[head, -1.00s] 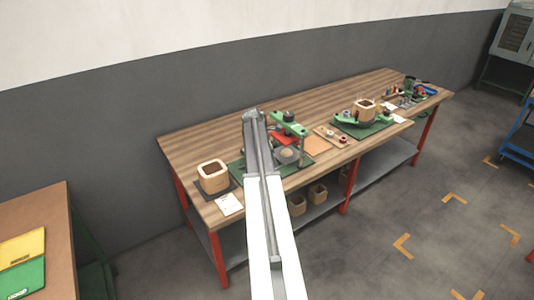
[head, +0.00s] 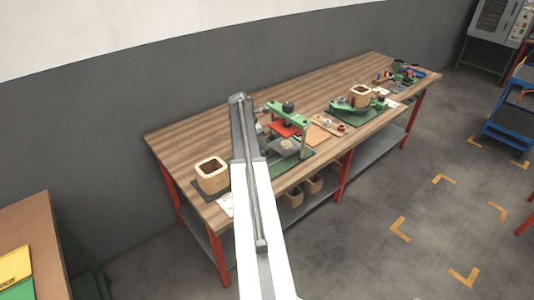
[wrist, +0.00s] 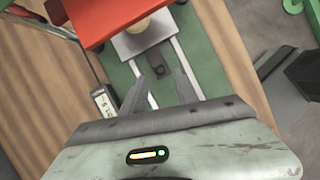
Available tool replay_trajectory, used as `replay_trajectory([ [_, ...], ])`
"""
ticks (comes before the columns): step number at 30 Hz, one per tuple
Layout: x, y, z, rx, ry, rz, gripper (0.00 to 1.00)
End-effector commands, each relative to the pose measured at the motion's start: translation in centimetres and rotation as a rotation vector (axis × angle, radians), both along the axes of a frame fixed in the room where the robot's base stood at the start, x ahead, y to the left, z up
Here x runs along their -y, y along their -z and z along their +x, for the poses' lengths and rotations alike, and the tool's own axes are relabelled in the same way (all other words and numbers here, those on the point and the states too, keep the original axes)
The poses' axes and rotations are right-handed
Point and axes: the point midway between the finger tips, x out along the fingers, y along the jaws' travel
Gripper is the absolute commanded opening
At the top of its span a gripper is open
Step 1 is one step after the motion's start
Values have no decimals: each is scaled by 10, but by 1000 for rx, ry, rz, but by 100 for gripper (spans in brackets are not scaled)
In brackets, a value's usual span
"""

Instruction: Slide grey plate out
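The grey plate (wrist: 142,40) lies under the red block (wrist: 100,15) of the press in the wrist view, with a round tan piece on it. A dark tab with a hole (wrist: 156,70) sticks out from its near edge, between two pale rails (wrist: 177,62). My gripper (wrist: 161,80) is open and empty, its two fingers pointing at the tab, apart from it as far as I can tell. In the head view the grey plate (head: 284,148) shows below the red block (head: 284,128) and the green press arm (head: 290,112). My arm hides my gripper there.
The press stands on a green mat (head: 262,165) on the wooden bench (head: 180,140). A wooden box (head: 211,174) stands left of my arm. A small device with a display (wrist: 104,100) lies left of the rails. A board with small parts (head: 328,123) lies right of the press.

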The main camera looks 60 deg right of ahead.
Motion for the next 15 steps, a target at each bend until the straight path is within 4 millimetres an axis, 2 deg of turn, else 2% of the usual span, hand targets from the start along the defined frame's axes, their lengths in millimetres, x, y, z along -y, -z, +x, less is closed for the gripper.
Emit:
replay_trajectory([
  [1,4,17,-2,0,2,0,36],
  [6,14,46,-10,0,4,0,36],
  [10,19,54,-13,0,4,0,36],
  [15,20,51,-14,0,4,0,36],
])
